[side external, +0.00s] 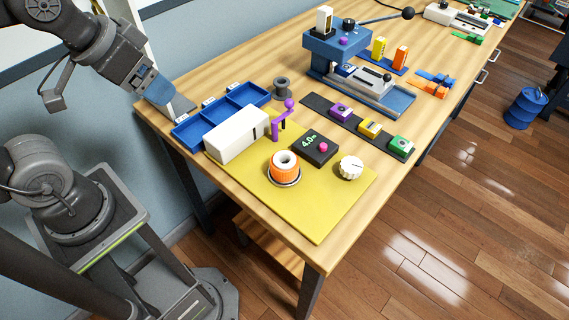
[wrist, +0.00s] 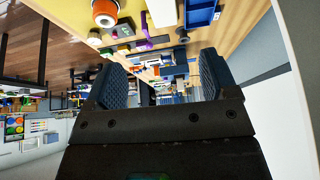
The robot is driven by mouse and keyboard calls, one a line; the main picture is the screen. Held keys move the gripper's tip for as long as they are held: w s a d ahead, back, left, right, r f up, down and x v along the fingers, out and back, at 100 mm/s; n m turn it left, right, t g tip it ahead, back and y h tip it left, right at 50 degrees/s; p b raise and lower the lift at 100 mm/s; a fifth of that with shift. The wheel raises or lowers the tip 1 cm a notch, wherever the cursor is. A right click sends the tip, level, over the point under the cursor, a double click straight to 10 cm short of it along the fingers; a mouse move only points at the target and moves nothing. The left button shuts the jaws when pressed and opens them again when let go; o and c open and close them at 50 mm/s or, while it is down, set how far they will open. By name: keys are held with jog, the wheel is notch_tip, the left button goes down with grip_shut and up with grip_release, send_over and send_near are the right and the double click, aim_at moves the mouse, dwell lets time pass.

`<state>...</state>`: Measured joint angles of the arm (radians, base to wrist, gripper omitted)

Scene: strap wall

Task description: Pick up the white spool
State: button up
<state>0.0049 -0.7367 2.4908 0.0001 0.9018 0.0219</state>
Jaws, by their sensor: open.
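I see no plainly all-white spool. A spool with a white top and core and an orange body (side external: 285,167) stands upright in a metal ring on the yellow mat (side external: 318,222). It also shows at the top of the wrist view (wrist: 104,12). A small dark grey spool (side external: 282,90) stands behind the blue tray. My gripper (side external: 172,105) is by the table's left edge, beside the blue tray's left end and apart from both spools. In the wrist view my gripper (wrist: 160,80) has its two fingers wide apart with nothing held between them.
A blue compartment tray (side external: 205,128), white box (side external: 238,136), purple crank (side external: 277,126), black timer (side external: 315,149) and white ribbed knob (side external: 350,168) stand close around the orange spool. A blue press (side external: 336,45) stands farther back. The mat's front corner is clear.

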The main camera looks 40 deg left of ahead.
jog(key=w+d+m+g, duration=0.2)
jog(key=w+d+m, duration=0.1)
jog(key=w+m, duration=0.25)
jog(key=m+g, duration=0.4)
jog(key=m, duration=1.2)
send_over(284, 162)
notch_tip(284, 162, down, 17)
jog(key=shift+a, duration=0.15)
jog(key=shift+d+f, duration=0.2)
jog(key=shift+f, duration=2.5)
jog(key=shift+c, duration=0.2)
jog(key=c, duration=1)
